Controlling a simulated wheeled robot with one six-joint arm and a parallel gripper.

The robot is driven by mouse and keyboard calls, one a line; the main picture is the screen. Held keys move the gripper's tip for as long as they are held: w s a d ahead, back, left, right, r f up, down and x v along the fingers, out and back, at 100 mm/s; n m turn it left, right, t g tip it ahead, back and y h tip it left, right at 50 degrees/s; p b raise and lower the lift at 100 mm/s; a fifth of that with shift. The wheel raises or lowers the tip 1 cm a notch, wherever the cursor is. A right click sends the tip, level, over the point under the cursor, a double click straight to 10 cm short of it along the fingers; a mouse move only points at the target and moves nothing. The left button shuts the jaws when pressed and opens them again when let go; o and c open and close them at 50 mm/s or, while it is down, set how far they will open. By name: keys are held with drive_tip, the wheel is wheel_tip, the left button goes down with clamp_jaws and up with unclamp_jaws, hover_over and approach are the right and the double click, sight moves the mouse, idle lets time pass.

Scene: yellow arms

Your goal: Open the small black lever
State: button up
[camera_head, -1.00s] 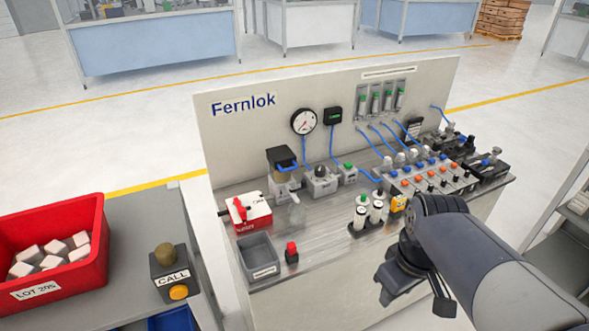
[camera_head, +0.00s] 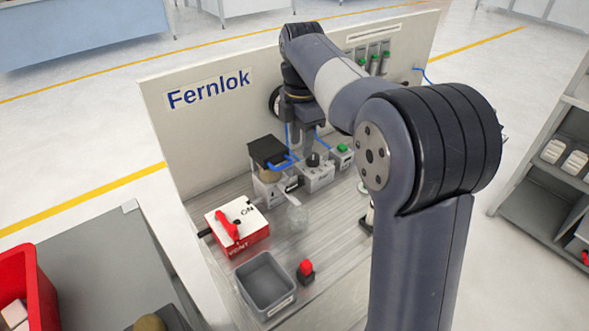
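My gripper (camera_head: 308,146) points down from the end of my arm, over the bench in front of the upright panel. Its fingertips are close to a dark round knob (camera_head: 313,160) on a small grey metal box (camera_head: 318,176). I cannot tell whether they touch it or how far apart they are. No small black lever can be made out for certain. A short black stub (camera_head: 206,233) sticks out from the left side of the red and white VENT box (camera_head: 238,228). My arm hides much of the bench's right side.
A black-topped unit (camera_head: 268,152) with a blue handle (camera_head: 283,163) stands just left of my gripper. A box with a green button (camera_head: 344,150) is to the right. A grey bin (camera_head: 266,284) and a red button (camera_head: 305,268) sit nearer. The Fernlok panel (camera_head: 170,130) stands behind.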

sight(301, 177)
wheel_tip(301, 177, down, 10)
drive_tip(key=shift+s+r+b, duration=0.1)
drive_tip(key=shift+b, duration=0.2)
drive_tip(key=shift+c, duration=0.5)
clamp_jaws()
